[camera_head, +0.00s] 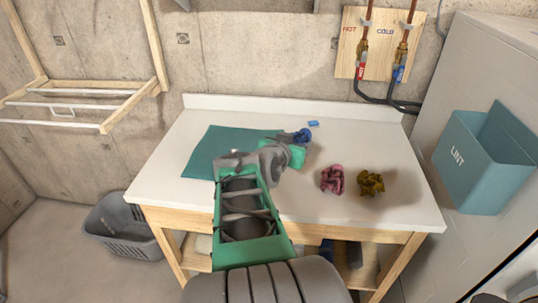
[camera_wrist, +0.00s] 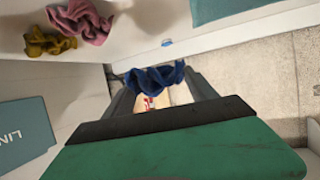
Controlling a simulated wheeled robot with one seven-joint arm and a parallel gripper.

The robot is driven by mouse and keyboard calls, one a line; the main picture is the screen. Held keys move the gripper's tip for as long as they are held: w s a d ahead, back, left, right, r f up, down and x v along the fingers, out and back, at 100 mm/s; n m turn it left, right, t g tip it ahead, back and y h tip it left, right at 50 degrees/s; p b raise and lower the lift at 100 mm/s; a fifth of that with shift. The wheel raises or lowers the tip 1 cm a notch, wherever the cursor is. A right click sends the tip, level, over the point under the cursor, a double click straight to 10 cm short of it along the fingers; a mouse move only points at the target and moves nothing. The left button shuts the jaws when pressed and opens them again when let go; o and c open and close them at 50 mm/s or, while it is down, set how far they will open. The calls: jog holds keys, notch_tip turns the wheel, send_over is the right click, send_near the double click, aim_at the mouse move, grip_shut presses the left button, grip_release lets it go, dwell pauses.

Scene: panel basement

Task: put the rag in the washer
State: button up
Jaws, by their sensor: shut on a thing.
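My gripper (camera_head: 297,142) is shut on a dark blue crumpled rag (camera_head: 303,135) above the back part of the white worktop. In the wrist view the blue rag (camera_wrist: 153,78) sits bunched between the two fingertips. A pink rag (camera_head: 332,179) and a mustard rag (camera_head: 371,183) lie crumpled side by side on the worktop, right of my gripper. A pale appliance edge with a dark curved rim (camera_head: 524,288) shows at the bottom right corner; I cannot tell if it is the washer.
The worktop (camera_head: 400,212) holds a teal mat (camera_head: 207,158) and a small blue item (camera_head: 313,123). A teal LINT bin (camera_head: 468,165) hangs on a tall grey-white cabinet at right. Pipes (camera_head: 362,60) run behind. A grey basket (camera_head: 118,230) stands on the floor at left.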

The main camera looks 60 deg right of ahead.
aim_at(300, 137)
jog(key=s, duration=0.1)
jog(key=s+d, duration=0.1)
jog(key=s+m+g, duration=0.1)
jog(key=shift+s+d+r, duration=0.15)
jog(key=shift+s+d, duration=0.05)
jog(key=shift+d, duration=0.05)
jog(key=w+d+f, duration=0.4)
jog(key=d+f, duration=0.1)
jog(key=w+d+f+p, duration=0.1)
jog(key=w+d+f, duration=0.4)
jog(key=shift+w, duration=0.25)
notch_tip(300, 137, down, 3)
jog(key=shift+d+r+p, duration=0.1)
jog(key=shift+r+p, duration=0.05)
jog(key=shift+p, duration=0.4)
jog(key=shift+f+b, duration=0.45)
jog(key=shift+b, duration=0.05)
jog(key=shift+f, duration=0.1)
